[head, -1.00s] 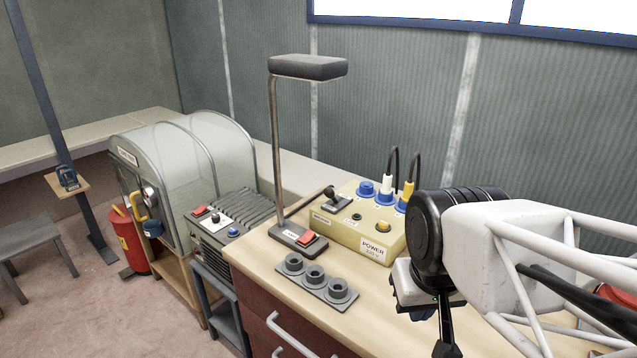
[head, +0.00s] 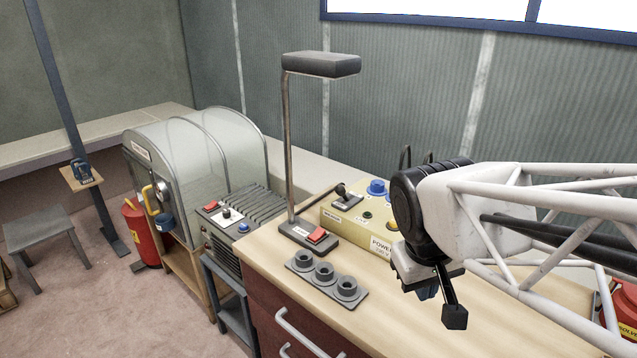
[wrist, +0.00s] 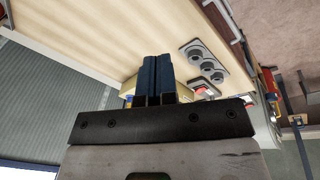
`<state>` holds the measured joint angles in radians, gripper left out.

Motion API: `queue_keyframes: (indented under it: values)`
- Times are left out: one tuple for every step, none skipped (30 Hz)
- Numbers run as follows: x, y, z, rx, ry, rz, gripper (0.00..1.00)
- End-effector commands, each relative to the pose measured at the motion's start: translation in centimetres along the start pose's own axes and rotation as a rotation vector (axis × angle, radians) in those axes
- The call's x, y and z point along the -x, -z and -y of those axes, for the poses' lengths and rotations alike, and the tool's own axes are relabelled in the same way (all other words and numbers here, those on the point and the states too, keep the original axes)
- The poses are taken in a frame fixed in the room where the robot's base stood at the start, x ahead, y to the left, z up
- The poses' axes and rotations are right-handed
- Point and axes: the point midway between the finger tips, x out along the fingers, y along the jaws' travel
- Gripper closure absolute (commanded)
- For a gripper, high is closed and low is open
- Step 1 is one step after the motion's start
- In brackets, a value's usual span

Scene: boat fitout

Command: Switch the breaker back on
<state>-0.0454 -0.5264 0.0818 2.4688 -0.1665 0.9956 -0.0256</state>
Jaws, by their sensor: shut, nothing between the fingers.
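The yellow power box (head: 332,219) stands on the bench near the wall. On its left end is a small dark plate with a black-knobbed lever (head: 342,192), which looks like the breaker. The lever leans, but I cannot tell whether it stands at on or off. My gripper (head: 428,293) is over the bench, in front and to the right of the box, apart from it. Its blue fingers (wrist: 153,78) are shut with nothing between them. My arm hides the box's right end. In the wrist view the gripper body hides most of the box.
A lamp (head: 318,64) with a red switch on its base stands left of the box. A grey block with three round sockets (head: 326,279) lies at the bench's front edge. A vented unit (head: 238,228) and a clear-hooded cabinet stand farther left. Bench between block and gripper is clear.

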Motion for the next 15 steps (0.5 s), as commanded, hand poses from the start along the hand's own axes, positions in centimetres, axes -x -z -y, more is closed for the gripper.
queue_keyframes:
  values:
    - [-0.1, 0.7, -0.1, 0.026, -0.014, 0.015, 1.0]
    - [-0.2, 1.0, -0.2, 0.042, -0.025, 0.024, 1.0]
    - [-0.3, 1.5, -0.3, 0.064, -0.038, 0.037, 1.0]
    - [-0.4, 1.8, -0.3, 0.08, -0.048, 0.045, 1.0]
    - [-0.5, 2.2, -0.4, 0.096, -0.057, 0.054, 1.0]
    - [-0.6, 2.7, -0.5, 0.117, -0.072, 0.065, 1.0]
    - [-0.6, 3.1, -0.5, 0.132, -0.081, 0.073, 1.0]
    - [-0.7, 3.4, -0.6, 0.148, -0.092, 0.082, 1.0]
    - [-0.8, 3.9, -0.7, 0.169, -0.105, 0.094, 1.0]
    - [-0.9, 4.3, -0.7, 0.186, -0.115, 0.103, 1.0]
    - [-1.0, 4.7, -0.8, 0.202, -0.125, 0.111, 1.0]
    - [-1.1, 5.2, -0.8, 0.224, -0.139, 0.122, 1.0]
    - [-1.1, 5.6, -0.8, 0.239, -0.149, 0.129, 1.0]
    - [-1.2, 6.0, -0.9, 0.254, -0.159, 0.138, 1.0]
    - [-1.4, 6.5, -0.9, 0.275, -0.173, 0.15, 1.0]
